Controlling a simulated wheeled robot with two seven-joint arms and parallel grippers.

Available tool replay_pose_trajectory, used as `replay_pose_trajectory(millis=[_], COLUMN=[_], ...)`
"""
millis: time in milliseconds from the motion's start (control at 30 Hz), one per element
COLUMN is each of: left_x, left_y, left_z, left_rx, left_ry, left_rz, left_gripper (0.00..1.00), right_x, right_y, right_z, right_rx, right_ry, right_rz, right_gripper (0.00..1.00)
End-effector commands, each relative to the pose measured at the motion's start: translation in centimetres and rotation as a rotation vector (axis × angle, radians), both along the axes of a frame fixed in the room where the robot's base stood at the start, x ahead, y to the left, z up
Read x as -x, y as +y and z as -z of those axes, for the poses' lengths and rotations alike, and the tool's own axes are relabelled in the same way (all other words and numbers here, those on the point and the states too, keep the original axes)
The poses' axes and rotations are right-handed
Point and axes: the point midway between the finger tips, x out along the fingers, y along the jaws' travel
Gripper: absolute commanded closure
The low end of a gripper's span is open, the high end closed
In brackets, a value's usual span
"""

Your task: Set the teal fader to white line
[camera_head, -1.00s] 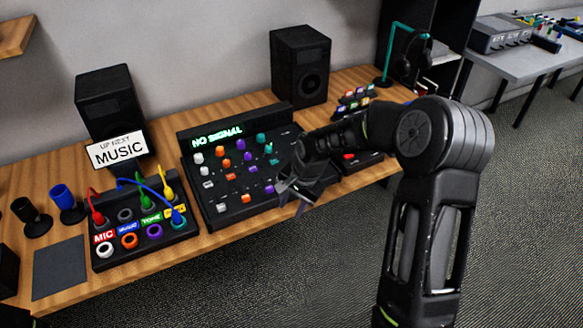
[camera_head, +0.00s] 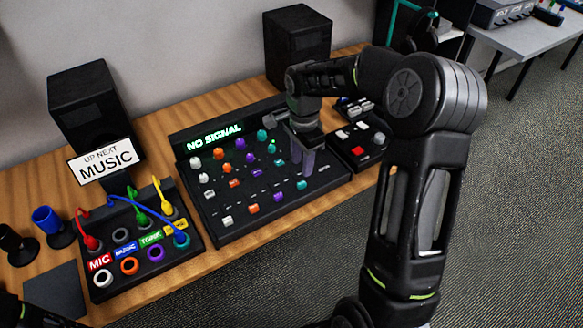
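The mixer panel (camera_head: 240,232) lies on the wooden desk. The teal fader (camera_head: 301,185) is at the right end of its front row of fader caps, near the panel's front. My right gripper (camera_head: 303,168) points down over the right part of the panel, just behind the teal fader in the picture. Its two fingers look apart, with nothing seen between them. I cannot tell whether a finger touches the panel. The white line for the teal fader cannot be made out; the gripper covers part of that column. My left gripper is out of view.
White (camera_head: 227,221), orange (camera_head: 253,208) and purple (camera_head: 278,197) faders sit left of the teal one. Several knobs stand behind. A green "NO SIGNAL" display (camera_head: 215,137) is at the back. A patch box (camera_head: 140,262) with cables stands left, a small button box (camera_head: 357,140) right.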

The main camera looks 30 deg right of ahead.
Motion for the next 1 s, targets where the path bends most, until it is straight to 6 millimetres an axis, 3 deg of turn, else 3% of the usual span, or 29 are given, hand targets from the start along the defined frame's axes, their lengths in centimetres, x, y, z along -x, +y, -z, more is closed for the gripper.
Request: replay_pose_trajectory(millis=[467, 1000], left_x=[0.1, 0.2], left_y=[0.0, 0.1], left_z=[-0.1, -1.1], left_rx=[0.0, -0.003], left_ry=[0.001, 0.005], left_rz=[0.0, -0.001], left_gripper=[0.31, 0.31], right_x=[0.1, 0.1], right_y=[0.0, 0.0], right_z=[0.5, 7.4], right_rx=[0.0, -0.001], right_ry=[0.002, 0.002], right_rz=[-0.001, -0.001], right_gripper=[0.64, 0.64])
